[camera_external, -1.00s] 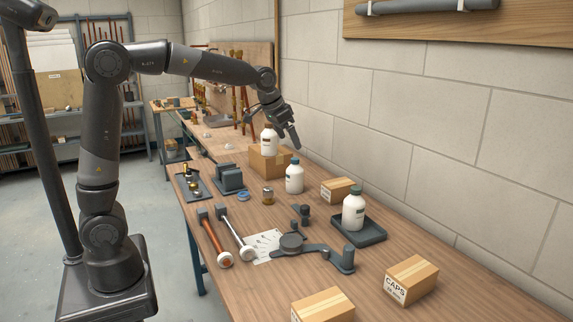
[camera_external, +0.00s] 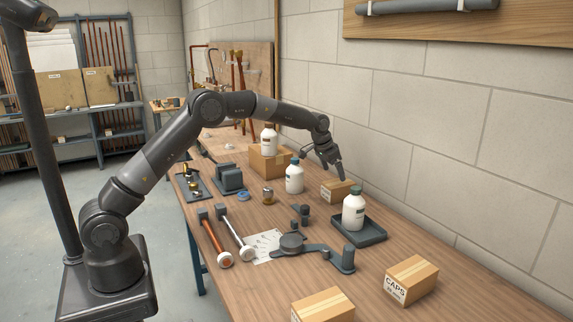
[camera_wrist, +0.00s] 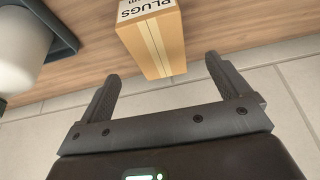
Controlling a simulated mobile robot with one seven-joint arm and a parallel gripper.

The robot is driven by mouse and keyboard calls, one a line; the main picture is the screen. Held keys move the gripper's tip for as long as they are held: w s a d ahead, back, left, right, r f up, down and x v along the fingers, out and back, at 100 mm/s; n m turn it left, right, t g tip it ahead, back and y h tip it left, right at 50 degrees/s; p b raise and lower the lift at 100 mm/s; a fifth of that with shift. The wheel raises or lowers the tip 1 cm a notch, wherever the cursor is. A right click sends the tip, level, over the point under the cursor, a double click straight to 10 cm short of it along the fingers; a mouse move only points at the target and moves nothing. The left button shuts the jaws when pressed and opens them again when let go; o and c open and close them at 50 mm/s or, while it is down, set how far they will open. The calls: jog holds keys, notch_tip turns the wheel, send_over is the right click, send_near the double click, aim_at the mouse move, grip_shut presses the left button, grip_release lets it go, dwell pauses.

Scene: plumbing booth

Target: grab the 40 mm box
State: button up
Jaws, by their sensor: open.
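A small cardboard box (camera_external: 337,190) sits on the bench near the wall. In the wrist view this box (camera_wrist: 152,38) carries a label reading "PLUGS"; the size line is cut off. My gripper (camera_external: 338,174) is open, just above and at the box. In the wrist view the box shows ahead of and between the two fingers (camera_wrist: 162,70), with no visible grip on it. Another box (camera_external: 411,280) labelled "CAPS" stands in the front right; its size print is too small to read.
A white bottle (camera_external: 353,212) stands in a dark tray (camera_external: 372,236) close beside the PLUGS box. Another white bottle (camera_external: 294,177) is to its left. A third (camera_external: 269,140) stands on a larger carton (camera_external: 262,164). A dark pipe tool (camera_external: 318,250) lies in front. The wall is behind.

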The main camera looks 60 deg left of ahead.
aim_at(337, 183)
jog(key=x, duration=0.4)
jog(key=shift+f, duration=0.3)
jog(key=shift+s+x, duration=0.1)
jog(key=shift+x, duration=1.2)
jog(key=shift+s+x, duration=0.15)
jog(key=shift+x, duration=1.1)
jog(key=shift+f, duration=0.3)
jog(key=c, duration=1.2)
jog(key=shift+c, duration=0.2)
jog(key=shift+r, duration=0.15)
